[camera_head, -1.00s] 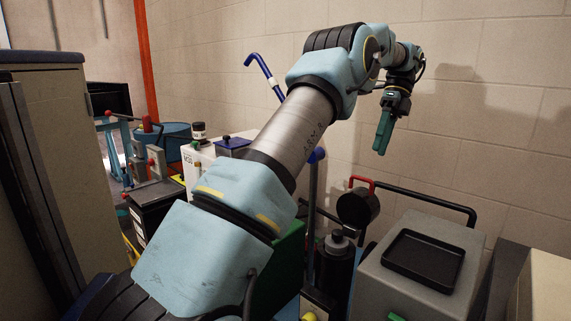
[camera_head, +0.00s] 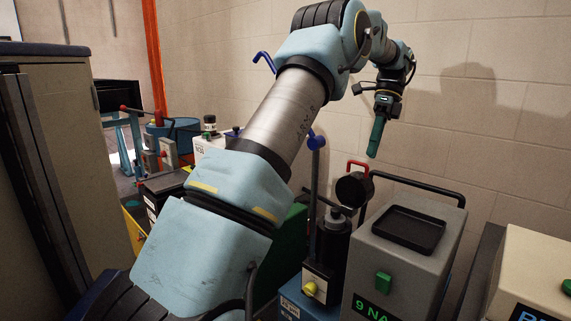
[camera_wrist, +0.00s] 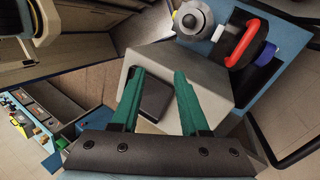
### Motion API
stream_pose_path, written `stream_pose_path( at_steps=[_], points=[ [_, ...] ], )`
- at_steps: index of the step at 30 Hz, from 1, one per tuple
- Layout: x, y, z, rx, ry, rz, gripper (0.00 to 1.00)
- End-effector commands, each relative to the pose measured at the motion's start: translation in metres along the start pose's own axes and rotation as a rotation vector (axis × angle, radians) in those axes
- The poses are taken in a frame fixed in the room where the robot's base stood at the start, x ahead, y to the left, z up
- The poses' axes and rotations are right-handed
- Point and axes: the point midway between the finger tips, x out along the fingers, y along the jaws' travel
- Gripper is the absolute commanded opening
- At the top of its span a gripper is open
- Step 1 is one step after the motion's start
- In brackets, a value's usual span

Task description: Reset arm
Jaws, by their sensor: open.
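My gripper (camera_head: 376,138) hangs at the end of my raised arm, in front of the block wall and above the grey machine, pointing down. In the wrist view its two green fingers (camera_wrist: 158,100) are spread apart with nothing between them. Beyond the fingers lies the grey machine (camera_wrist: 195,75) with its dark tray top (camera_wrist: 155,98), which is apart from the fingers. In the head view the grey machine (camera_head: 368,262) has a black tray (camera_head: 408,231) on top and a green knob on its front.
A red-handled part (camera_head: 357,168) and black rail stand behind the machine; the red handle also shows in the wrist view (camera_wrist: 243,43). A black cylinder (camera_head: 331,248) stands left of the machine. A cream box (camera_head: 530,275) is at right. A tall cabinet (camera_head: 60,170) is at left.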

Motion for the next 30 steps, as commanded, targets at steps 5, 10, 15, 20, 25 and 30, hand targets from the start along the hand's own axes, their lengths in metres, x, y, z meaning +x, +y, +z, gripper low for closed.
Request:
stream_pose_path(
  at_steps=[5,10,15,20,25,30],
  points=[
    [0.02,0.003,0.022,-0.161,0.024,-0.045,0.45],
    [0.053,0.012,0.052,-0.396,0.07,-0.102,0.45],
    [0.105,0.036,0.09,-0.747,0.156,-0.177,0.45],
    [0.162,0.072,0.12,-1.097,0.259,-0.233,0.45],
    [0.224,0.12,0.14,-1.469,0.388,-0.278,0.45],
    [0.274,0.163,0.145,-1.763,0.503,-0.303,0.45]
  ],
)
